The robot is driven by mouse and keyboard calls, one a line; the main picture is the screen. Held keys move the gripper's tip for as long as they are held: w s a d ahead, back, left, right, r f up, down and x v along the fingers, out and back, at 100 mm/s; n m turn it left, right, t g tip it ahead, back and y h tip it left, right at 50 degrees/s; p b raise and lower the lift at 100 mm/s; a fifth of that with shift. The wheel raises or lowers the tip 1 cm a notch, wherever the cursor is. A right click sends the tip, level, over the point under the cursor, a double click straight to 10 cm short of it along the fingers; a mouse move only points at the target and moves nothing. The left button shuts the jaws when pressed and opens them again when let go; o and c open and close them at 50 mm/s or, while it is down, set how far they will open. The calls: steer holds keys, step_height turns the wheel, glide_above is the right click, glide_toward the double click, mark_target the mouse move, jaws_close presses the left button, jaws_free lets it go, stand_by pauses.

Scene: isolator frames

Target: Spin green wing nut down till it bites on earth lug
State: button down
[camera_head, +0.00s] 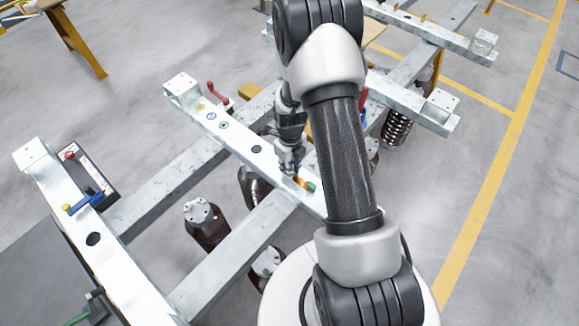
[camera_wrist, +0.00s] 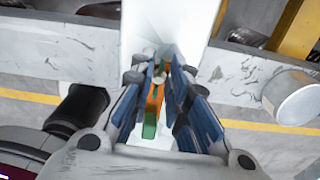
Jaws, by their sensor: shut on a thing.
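My gripper (camera_head: 291,166) is low over the pale steel beam, beside an orange piece (camera_head: 301,182) and a green piece (camera_head: 311,187) on its right. In the wrist view, the two blue-padded fingers of my gripper (camera_wrist: 162,80) close in around the green wing nut (camera_wrist: 170,103). The orange strip, likely the earth lug (camera_wrist: 156,100), lies between the fingers, with a green end (camera_wrist: 150,128) towards me. The fingers hide much of the nut and its contact with the lug.
The beam (camera_head: 240,148) carries coloured round marks and a dark hole. A red-handled clamp (camera_head: 222,102) stands at its far end. The left beam (camera_head: 110,260) bears a blue lever (camera_head: 86,200).

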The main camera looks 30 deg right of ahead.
steer(key=m, duration=0.2)
steer(key=m+p, duration=0.1)
steer(key=m, duration=0.2)
steer(key=shift+w+d+r, duration=0.1)
steer(key=shift+d+r, duration=0.05)
steer(key=shift+d, duration=0.05)
stand_by(0.5)
steer(key=c, duration=1.7)
jaws_free()
step_height(320, 180, up, 12)
steer(key=shift+f, duration=0.1)
steer(key=shift+o, duration=0.3)
